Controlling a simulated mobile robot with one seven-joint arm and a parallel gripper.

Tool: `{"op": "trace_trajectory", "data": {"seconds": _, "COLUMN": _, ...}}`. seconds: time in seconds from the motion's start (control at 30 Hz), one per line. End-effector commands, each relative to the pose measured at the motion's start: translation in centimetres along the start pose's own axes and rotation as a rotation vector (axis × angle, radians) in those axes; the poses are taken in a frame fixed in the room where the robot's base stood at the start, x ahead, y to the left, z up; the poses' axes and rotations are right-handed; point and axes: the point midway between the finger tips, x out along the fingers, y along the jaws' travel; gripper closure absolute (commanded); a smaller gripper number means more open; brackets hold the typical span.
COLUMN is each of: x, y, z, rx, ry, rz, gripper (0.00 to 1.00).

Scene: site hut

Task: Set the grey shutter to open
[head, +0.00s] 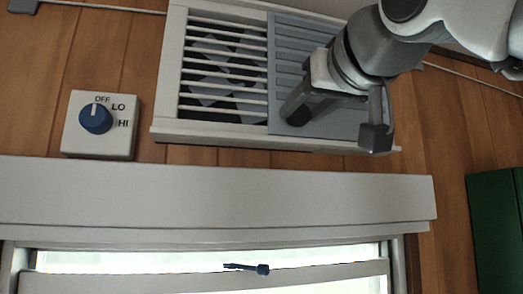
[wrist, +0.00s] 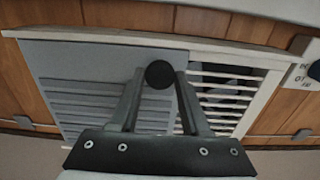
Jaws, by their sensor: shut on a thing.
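The grey shutter (head: 300,45) is a ribbed panel in a cream vent frame (head: 222,128) on the wooden wall. In the head view it covers the right part of the vent; the left part shows bare slats (head: 222,70). In the wrist view the shutter (wrist: 85,85) is on the left and the slats (wrist: 228,85) on the right. My gripper (head: 296,108) is at the shutter's lower left. In the wrist view my gripper (wrist: 160,84) has its fingers closed about a round black knob (wrist: 160,74) at the shutter's edge next to the slats.
A white switch box (head: 117,142) with a blue dial (head: 95,118) pointing at OFF is left of the vent. Below is a window with a pale head board (head: 210,192) and a dark blue latch (head: 262,269). A green cabinet (head: 495,230) stands at the right.

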Motion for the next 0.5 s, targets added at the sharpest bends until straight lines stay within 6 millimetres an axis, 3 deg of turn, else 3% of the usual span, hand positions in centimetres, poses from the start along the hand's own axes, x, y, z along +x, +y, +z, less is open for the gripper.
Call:
{"op": "trace_trajectory", "data": {"seconds": 0.13, "x": -0.04, "y": 1.03, "z": -0.07, "rx": -0.001, "ry": 0.001, "rz": 0.000, "gripper": 1.00}}
{"op": "trace_trajectory", "data": {"seconds": 0.5, "x": -0.04, "y": 1.36, "z": -0.05, "rx": -0.001, "ry": 0.001, "rz": 0.004, "gripper": 1.00}}
